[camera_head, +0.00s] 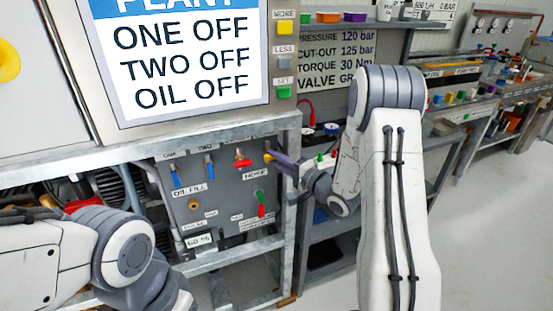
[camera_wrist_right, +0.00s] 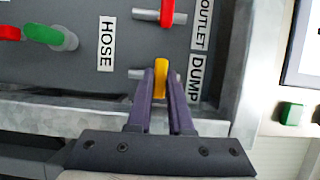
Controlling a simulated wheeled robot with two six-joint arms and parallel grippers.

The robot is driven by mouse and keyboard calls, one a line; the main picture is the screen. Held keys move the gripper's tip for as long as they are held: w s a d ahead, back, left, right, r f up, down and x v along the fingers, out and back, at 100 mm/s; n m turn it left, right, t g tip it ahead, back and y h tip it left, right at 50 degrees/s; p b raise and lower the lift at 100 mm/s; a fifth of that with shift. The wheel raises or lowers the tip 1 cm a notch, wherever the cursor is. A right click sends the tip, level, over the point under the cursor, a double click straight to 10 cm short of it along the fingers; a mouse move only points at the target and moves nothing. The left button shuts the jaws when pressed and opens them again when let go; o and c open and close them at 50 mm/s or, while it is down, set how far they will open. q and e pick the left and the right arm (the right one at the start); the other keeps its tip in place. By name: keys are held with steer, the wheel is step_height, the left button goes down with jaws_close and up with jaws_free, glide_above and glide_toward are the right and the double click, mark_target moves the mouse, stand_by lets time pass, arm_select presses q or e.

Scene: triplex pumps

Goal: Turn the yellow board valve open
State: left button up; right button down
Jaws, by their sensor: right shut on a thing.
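The yellow board valve (camera_wrist_right: 161,78) is in the right wrist view, beside the DUMP label (camera_wrist_right: 195,78). Its lever lies crosswise to the short grey pipe stub (camera_wrist_right: 138,73) behind it. My right gripper (camera_wrist_right: 160,93) has its two purple fingers closed on the lever, one on each side. In the head view the valve (camera_head: 268,157) is a small yellow spot at the right edge of the grey board (camera_head: 222,205), with my right gripper (camera_head: 277,158) at it. The left arm shows at the lower left, but its gripper is out of frame.
Close by are a red valve (camera_wrist_right: 167,12) by the OUTLET label and a green valve (camera_wrist_right: 44,34) by HOSE. A metal frame post (camera_wrist_right: 238,60) stands just right of the yellow valve. Blue valves (camera_head: 177,175) sit further left. A shelf rack stands right of the board.

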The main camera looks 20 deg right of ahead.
steer(key=shift+a+r+n+g+h+b, duration=0.1)
steer(key=shift+n+g+h+b, duration=0.3)
steer(key=shift+n+h, duration=1.3)
steer(key=shift+a+r+n+g+h+b, duration=0.1)
steer(key=shift+n+g+h, duration=0.55)
steer(key=shift+n, duration=2.1)
steer(key=shift+a+r+n+g+h+b, duration=0.15)
steer(key=shift+n+g+h, duration=0.3)
steer(key=shift+n+h, duration=1.25)
steer(key=shift+d+n+y, duration=0.1)
steer(key=shift+n+y, duration=0.45)
steer(key=shift+n, duration=0.1)
steer(key=c, duration=0.8)
jaws_free()
